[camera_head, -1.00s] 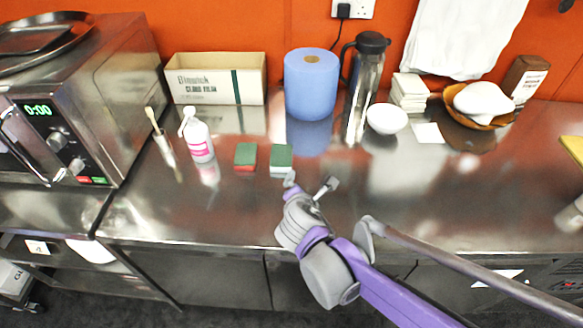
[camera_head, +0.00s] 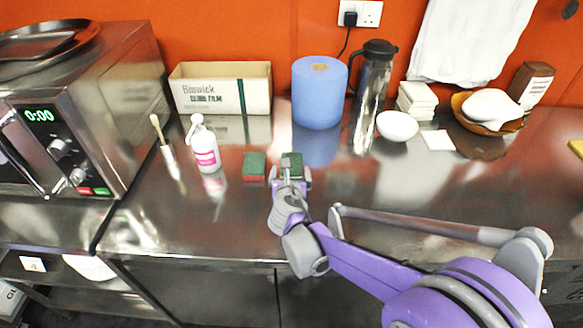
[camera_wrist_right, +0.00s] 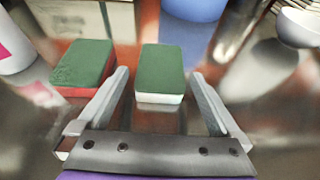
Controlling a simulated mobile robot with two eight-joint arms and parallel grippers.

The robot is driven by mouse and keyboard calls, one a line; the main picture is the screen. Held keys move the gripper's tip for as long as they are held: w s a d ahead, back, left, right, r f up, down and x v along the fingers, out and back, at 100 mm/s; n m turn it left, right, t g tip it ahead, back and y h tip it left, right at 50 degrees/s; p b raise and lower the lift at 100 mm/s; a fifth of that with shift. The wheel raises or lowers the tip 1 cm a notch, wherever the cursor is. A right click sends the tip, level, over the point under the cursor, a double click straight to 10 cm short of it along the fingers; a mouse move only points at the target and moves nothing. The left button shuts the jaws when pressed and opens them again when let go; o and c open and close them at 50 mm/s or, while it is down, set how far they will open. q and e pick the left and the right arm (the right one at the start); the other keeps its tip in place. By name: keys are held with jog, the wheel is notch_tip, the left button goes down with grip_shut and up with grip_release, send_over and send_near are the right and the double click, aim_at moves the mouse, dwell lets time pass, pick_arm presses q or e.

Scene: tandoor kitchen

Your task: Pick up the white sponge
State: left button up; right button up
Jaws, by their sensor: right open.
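The white sponge (camera_wrist_right: 162,72) has a green top and a white lower layer and lies on the steel counter. In the head view, the white sponge (camera_head: 293,159) is partly hidden by my right gripper (camera_head: 290,178). In the right wrist view, my right gripper (camera_wrist_right: 160,78) is open, with one finger on each side of the sponge's near part. Gaps show between the fingers and the sponge. A red sponge with a green top (camera_wrist_right: 84,66) lies just to the left, outside the left finger; it also shows in the head view (camera_head: 254,167). My left gripper is not in view.
A white spray bottle (camera_head: 205,150) stands left of the sponges. Behind are a cardboard box (camera_head: 220,90), a blue paper roll (camera_head: 319,95), a steel flask (camera_head: 371,95) and a white bowl (camera_head: 397,126). The counter (camera_head: 185,215) is bare at front left.

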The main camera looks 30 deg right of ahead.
jog(key=x, duration=0.3)
jog(key=shift+w+d+f, duration=0.1)
jog(key=shift+d+f, duration=0.05)
jog(key=shift+d, duration=0.05)
jog(key=shift+c, duration=0.2)
jog(key=c, duration=1.1)
